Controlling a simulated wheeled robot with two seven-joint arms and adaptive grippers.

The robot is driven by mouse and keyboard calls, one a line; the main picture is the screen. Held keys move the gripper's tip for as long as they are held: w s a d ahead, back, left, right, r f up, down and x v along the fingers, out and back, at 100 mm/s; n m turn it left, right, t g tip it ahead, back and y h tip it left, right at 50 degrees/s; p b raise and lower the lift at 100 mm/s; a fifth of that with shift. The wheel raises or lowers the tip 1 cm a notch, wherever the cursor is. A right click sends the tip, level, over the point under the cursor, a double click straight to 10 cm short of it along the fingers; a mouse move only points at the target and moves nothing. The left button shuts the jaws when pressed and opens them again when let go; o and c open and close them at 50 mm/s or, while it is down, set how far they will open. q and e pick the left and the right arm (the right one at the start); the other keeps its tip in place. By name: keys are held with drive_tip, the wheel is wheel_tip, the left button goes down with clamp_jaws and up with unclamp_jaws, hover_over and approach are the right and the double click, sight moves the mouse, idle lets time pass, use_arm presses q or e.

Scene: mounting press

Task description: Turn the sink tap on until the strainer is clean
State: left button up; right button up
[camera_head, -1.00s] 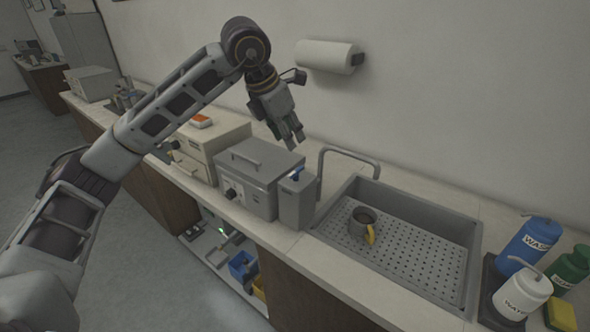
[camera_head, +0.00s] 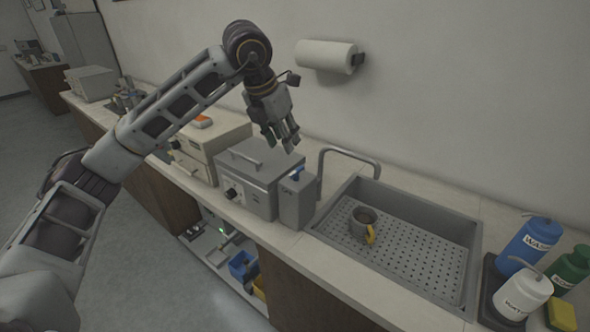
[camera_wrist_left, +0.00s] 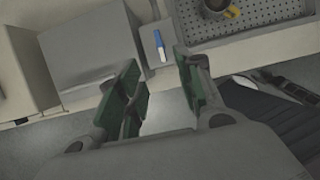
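The sink tap has a grey arched spout (camera_head: 350,150) over the back left of the grey sink (camera_head: 455,222), and no water shows from it. A grey box (camera_head: 297,208) beside the sink carries a small blue lever (camera_head: 297,172), which also shows in the wrist view (camera_wrist_left: 159,42). The strainer (camera_head: 358,226) looks like a grey cup with a yellow handle and a dark inside; it stands on the sink's perforated floor. My left gripper (camera_head: 283,146) is above and behind the lever, pointing down. Its green-padded fingers (camera_wrist_left: 160,88) are apart and empty. My right gripper is not in view.
A grey lidded machine (camera_head: 255,180) stands left of the tap box, close below my left gripper. A paper roll (camera_head: 325,56) hangs on the wall. Blue (camera_head: 530,242) and white bottles (camera_head: 522,294) and a yellow sponge (camera_head: 561,314) stand right of the sink.

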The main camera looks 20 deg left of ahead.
sight(296, 171)
use_arm(q)
drive_tip(key=x, duration=1.3)
drive_tip(key=shift+f, duration=0.2)
clamp_jaws()
